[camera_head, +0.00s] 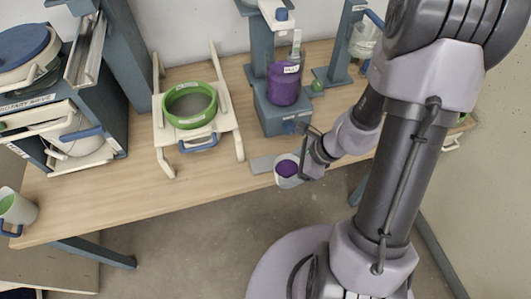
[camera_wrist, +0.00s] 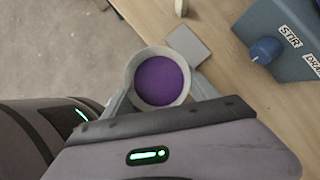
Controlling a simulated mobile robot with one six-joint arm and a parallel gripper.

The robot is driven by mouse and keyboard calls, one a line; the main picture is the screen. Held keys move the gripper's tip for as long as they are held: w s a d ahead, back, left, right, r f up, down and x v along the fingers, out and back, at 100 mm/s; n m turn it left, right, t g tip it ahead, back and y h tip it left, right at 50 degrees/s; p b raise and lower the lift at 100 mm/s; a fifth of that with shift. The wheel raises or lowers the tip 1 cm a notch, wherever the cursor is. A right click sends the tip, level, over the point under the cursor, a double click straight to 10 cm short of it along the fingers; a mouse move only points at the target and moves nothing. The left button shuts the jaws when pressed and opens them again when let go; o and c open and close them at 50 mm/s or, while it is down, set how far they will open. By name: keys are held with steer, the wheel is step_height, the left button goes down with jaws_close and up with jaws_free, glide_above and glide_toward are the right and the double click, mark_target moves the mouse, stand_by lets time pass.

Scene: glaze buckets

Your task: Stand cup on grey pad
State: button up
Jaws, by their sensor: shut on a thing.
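A pale grey cup (camera_head: 287,167) with purple glaze in it is held by my gripper (camera_head: 307,170) near the front edge of the table. In the wrist view the cup (camera_wrist: 159,78) shows from above, its round mouth filled with purple, between the fingers of my gripper (camera_wrist: 160,97), which is shut on it. The grey pad (camera_head: 262,164) lies on the wooden table, just left of the cup and partly hidden by it. In the wrist view the pad (camera_wrist: 188,46) shows beyond the cup's upper right rim. I cannot tell whether the cup touches the pad.
A blue-grey stirring stand (camera_head: 284,115) with a purple container (camera_head: 284,83) stands behind the pad. A white frame with a green ring (camera_head: 189,105) is to the left.

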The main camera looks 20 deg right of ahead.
steer(key=shift+w+a+f+b, duration=0.3)
steer(key=shift+w+a+f, duration=0.4)
steer(key=shift+w, duration=0.95)
steer(key=shift+w+a+f+b, duration=0.4)
steer(key=shift+w+f, duration=0.45)
steer(key=shift+w, duration=0.85)
steer(key=shift+w+a+f+b, duration=0.25)
steer(key=shift+w+a+f, duration=0.45)
steer(key=shift+w, duration=0.95)
steer(key=shift+f, duration=0.15)
steer(key=o, duration=1.7)
steer(key=shift+o, duration=0.2)
